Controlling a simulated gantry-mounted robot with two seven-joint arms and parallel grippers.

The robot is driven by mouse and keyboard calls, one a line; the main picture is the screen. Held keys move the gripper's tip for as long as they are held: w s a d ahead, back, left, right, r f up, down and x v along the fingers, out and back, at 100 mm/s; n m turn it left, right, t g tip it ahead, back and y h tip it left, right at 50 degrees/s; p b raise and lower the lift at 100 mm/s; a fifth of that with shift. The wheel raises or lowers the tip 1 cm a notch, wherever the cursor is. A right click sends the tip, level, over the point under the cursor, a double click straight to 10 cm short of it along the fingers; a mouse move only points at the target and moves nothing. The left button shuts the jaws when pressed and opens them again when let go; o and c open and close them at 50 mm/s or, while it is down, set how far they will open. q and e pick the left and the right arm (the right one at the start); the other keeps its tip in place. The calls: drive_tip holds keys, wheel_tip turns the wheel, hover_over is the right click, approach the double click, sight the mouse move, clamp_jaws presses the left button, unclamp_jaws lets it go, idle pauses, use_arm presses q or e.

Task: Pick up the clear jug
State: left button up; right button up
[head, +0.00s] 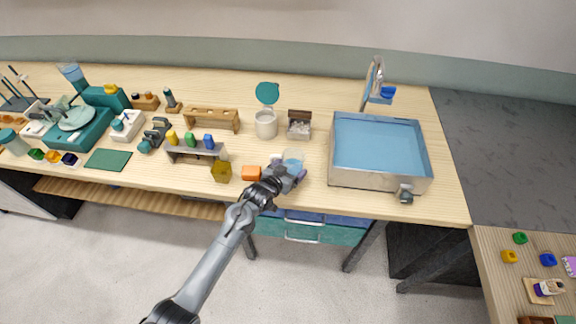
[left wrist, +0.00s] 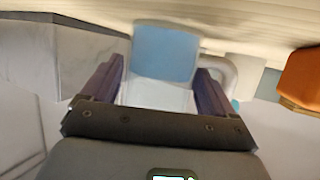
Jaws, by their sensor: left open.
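The clear jug (head: 293,156) stands on the wooden table near its front edge, left of the sink. It looks see-through with a bluish tint, and its lower part is hidden behind my left gripper (head: 285,178) in the head view. In the left wrist view the jug (left wrist: 165,52) is between the two purple fingers of my open left gripper (left wrist: 158,88), with a pale handle (left wrist: 228,72) on its right side. The fingers flank the jug; I cannot tell whether either touches it. My right gripper is not in view.
An orange block (head: 251,173) lies close left of the gripper and also shows in the left wrist view (left wrist: 302,77). A yellow-brown jar (head: 221,172) is farther left. The sink (head: 380,180) is to the right. A white lidded canister (head: 266,124) stands behind.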

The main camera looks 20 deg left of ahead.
use_arm(q)
drive_tip(key=shift+x, duration=0.85)
drive_tip(key=shift+c, duration=0.3)
drive_tip(key=c, duration=0.8)
wheel_tip(320, 180, up, 10)
